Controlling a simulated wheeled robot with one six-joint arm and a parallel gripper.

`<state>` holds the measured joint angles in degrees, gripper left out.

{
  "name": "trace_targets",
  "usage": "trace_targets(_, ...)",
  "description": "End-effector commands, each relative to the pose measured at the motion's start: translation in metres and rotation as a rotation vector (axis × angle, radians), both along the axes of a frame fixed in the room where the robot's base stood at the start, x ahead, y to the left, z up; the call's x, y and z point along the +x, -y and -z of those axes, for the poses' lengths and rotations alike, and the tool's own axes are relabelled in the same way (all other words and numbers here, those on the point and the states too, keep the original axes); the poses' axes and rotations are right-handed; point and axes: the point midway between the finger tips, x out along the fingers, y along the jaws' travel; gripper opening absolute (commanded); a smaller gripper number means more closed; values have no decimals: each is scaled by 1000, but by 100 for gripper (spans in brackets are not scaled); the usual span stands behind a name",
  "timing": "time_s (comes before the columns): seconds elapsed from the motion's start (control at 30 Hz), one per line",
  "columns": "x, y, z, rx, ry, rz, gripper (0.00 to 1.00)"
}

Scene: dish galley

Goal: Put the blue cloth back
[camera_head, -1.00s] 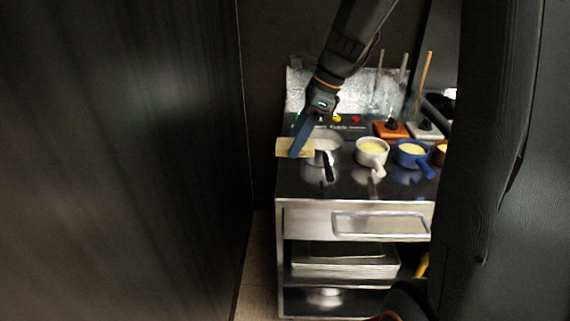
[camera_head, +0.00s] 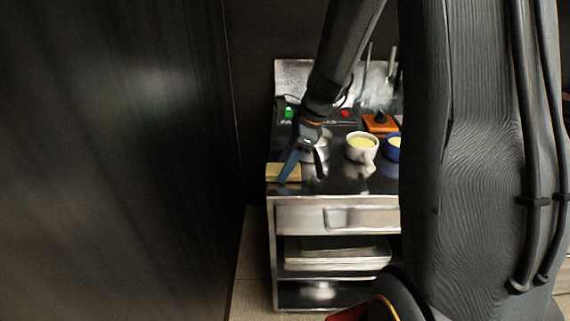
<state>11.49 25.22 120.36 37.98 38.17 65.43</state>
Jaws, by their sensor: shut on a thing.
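My gripper (camera_head: 303,146) is over the left part of the steel counter top, pointing down. It is shut on the blue cloth (camera_head: 290,165), which shows as a narrow slanted strip hanging down to the left. The cloth's lower end overlaps a pale yellow block (camera_head: 276,172) at the counter's front left corner. I cannot tell whether cloth and block touch. The fingertips are small and dark, so the grip itself is hard to see.
Right of my gripper are a pot with a dark handle (camera_head: 318,164), a white pot (camera_head: 361,147) and a blue pot (camera_head: 393,149). An orange block (camera_head: 379,123) stands behind. A dark panel (camera_head: 110,160) fills the left. My arm hides the counter's right side.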

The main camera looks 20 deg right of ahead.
Motion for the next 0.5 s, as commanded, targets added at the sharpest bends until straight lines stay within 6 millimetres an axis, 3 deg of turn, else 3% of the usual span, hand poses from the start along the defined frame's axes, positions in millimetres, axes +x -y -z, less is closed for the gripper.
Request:
trace_targets(0.3,0,0,2,0,1,0,28)
trace_targets(0.33,1,0,3,-1,2,1,48)
trace_targets(0.43,0,0,2,-1,2,1,65)
trace_targets(0.5,0,0,2,-1,2,1,65)
